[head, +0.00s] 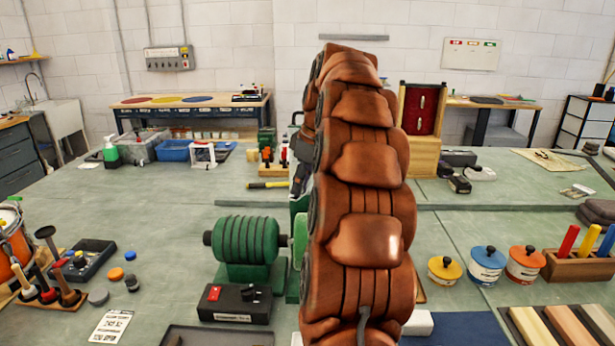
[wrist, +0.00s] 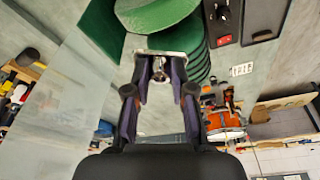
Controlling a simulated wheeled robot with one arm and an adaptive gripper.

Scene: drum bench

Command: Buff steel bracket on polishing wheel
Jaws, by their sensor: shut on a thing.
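The polisher is a green ribbed motor (head: 245,240) on a green base, left of my arm in the head view. Its polishing wheel (head: 299,240) shows as a pale green sliver beside my arm. In the wrist view the wheel (wrist: 158,12) is a green disc at the top. My gripper (wrist: 160,66) is shut on the steel bracket (wrist: 178,54), a small grey metal piece across the fingertips. The bracket is close to the wheel's rim; I cannot tell whether they touch. In the head view my arm hides the bracket and most of the wheel.
A black control box (head: 235,304) with a red switch stands before the motor. Yellow (head: 445,269), blue (head: 487,264) and orange (head: 524,263) lidded tubs stand right of my arm. A rack of tools (head: 50,294) is at front left. The bench's left middle is clear.

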